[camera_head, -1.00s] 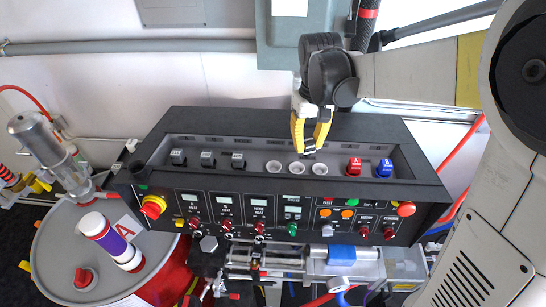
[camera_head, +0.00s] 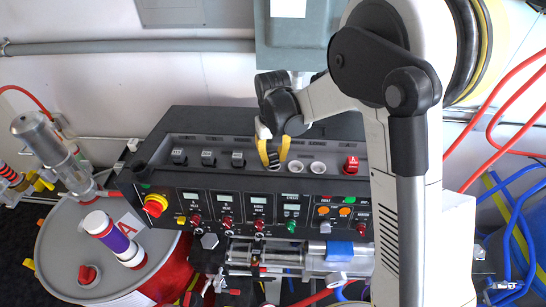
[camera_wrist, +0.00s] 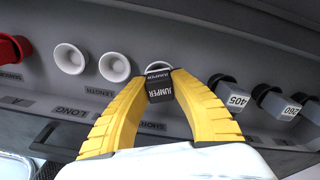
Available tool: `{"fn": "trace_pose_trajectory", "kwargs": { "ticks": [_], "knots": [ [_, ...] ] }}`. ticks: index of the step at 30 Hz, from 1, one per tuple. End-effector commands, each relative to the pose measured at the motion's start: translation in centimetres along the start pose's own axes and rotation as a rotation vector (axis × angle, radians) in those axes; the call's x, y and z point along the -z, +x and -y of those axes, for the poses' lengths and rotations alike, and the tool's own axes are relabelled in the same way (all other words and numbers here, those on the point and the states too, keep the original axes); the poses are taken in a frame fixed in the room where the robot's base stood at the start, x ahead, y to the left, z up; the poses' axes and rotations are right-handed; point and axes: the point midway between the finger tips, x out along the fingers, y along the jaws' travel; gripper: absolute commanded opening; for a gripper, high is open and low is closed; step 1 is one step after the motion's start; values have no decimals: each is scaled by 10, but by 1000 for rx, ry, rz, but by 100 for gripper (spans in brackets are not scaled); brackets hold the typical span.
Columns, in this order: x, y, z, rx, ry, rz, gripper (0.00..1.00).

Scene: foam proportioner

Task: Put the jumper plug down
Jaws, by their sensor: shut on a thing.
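My gripper (camera_head: 272,157) is over the leftmost of three white round sockets on the black console, and its yellow fingers are closed on the jumper plug. In the wrist view the jumper plug (camera_wrist: 160,88) is a small dark block marked JUMPER between the yellow fingertips (camera_wrist: 160,82). The plug is in front of a white socket rim (camera_wrist: 158,66), which it partly hides. I cannot tell whether the plug is in the socket. The other two sockets, the middle one (camera_head: 297,167) and the right one (camera_head: 318,168), are empty.
Dark plugs marked 405 (camera_wrist: 228,92) and 260 (camera_wrist: 270,100) stand beside the socket row. A red plug (camera_head: 351,165) stands at its other side. The console's raised front edge (camera_head: 250,182) borders the recess. A drum (camera_head: 60,265) stands at the left.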

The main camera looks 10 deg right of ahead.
Motion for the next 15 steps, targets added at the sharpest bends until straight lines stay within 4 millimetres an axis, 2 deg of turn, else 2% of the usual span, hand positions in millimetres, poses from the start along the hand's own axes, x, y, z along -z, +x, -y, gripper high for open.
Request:
{"fn": "trace_pose_trajectory", "kwargs": {
  "ticks": [8,9,10,15],
  "knots": [
    [0,6,0,0,0,0,0],
    [0,4,0,0,0,0,38],
    [0,4,0,0,0,0,44],
    [0,4,0,0,0,0,44]
  ]
}}
